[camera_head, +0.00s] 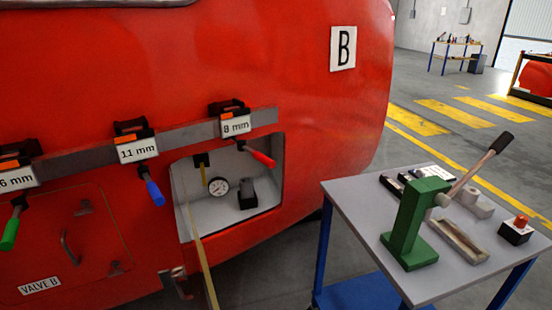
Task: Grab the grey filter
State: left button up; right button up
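A light grey, rounded piece (479,205) lies on the cart's grey top, behind the green press and partly crossed by its lever. It may be the grey filter, but it is too small to be certain. A dark grey block (247,194) stands inside the open recess in the red nosecone, right of a round gauge (218,187). I cannot tell whether this block is a filter. Neither of my grippers is in view.
The cart (345,200) stands right of the red nosecone (250,60). A green lever press (415,225), a metal tray (459,240) and a red-button box (516,231) crowd its top. Coloured-handled tools hang on the nosecone's rail (185,138). Open floor lies behind the cart.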

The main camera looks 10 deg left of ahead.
aim_at(246, 185)
jog(key=j+u, duration=0.35)
jog(key=j, duration=0.65)
jog(key=i+l, duration=0.3)
jog(key=l, duration=0.25)
jog(key=z, duration=0.5)
jog(key=j+z, duration=0.15)
jog(key=z, duration=1.4)
jog(key=k+z, duration=0.1)
jog(key=z, duration=0.95)
jog(key=k+z, duration=0.1)
jog(key=z, duration=1.4)
jog(key=i+j+z, duration=0.1)
jog(key=z, duration=0.35)
jog(key=j+z, duration=0.15)
jog(key=z, duration=0.3)
jog(key=j+z, duration=0.1)
jog(key=z, duration=0.3)
